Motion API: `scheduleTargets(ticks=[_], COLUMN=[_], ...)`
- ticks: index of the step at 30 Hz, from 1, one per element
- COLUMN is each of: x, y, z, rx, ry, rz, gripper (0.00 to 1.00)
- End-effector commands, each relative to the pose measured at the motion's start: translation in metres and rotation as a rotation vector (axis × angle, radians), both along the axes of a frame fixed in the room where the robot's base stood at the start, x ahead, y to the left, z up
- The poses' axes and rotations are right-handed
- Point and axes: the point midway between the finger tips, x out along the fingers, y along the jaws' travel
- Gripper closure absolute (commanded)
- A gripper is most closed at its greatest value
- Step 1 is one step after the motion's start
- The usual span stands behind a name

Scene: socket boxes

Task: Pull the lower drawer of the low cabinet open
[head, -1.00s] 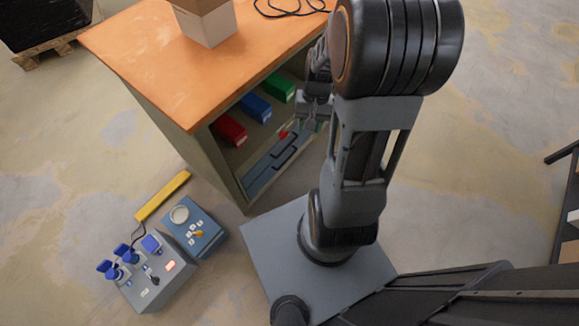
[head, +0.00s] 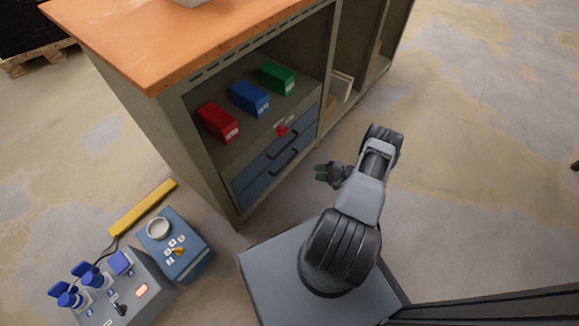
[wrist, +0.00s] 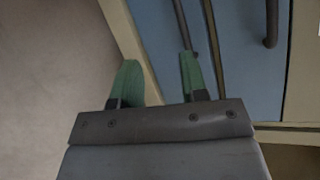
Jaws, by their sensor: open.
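The low cabinet (head: 190,135) has an orange top and two blue drawers under an open shelf. The lower drawer (head: 256,187) looks shut, with a dark bar handle (head: 284,163). The upper drawer (head: 250,172) above it also looks shut, with a similar handle. My gripper (head: 321,173) is open and empty, in front of the drawers and to the right of the lower handle. In the wrist view its green fingers (wrist: 160,75) are spread before the blue lower drawer (wrist: 155,25). The right finger is near the end of its handle (wrist: 183,22); contact cannot be told.
Red (head: 216,121), blue (head: 249,98) and green (head: 277,78) boxes stand on the shelf, with a small red item (head: 281,129) near its front edge. A control box (head: 125,290), a blue box (head: 190,262) and a yellow bar (head: 143,208) lie at left.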

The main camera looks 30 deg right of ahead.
Motion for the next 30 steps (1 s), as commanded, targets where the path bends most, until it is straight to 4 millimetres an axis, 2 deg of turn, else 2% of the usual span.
scheduleTargets(ticks=[2, 8, 14, 24, 30], x=[0.012, 0.018, 0.036, 0.079, 0.096], y=[-0.012, -0.009, 0.013, 0.059, 0.078], z=[0.011, 0.016, 0.009, -0.003, -0.008], rx=[-0.046, -0.095, -0.101, -0.103, -0.103], ry=[-0.103, -0.209, -0.216, -0.215, -0.214], rz=[-0.022, -0.013, -0.004, -0.005, -0.006], gripper=[0.60, 0.60, 0.60, 0.60, 0.60])
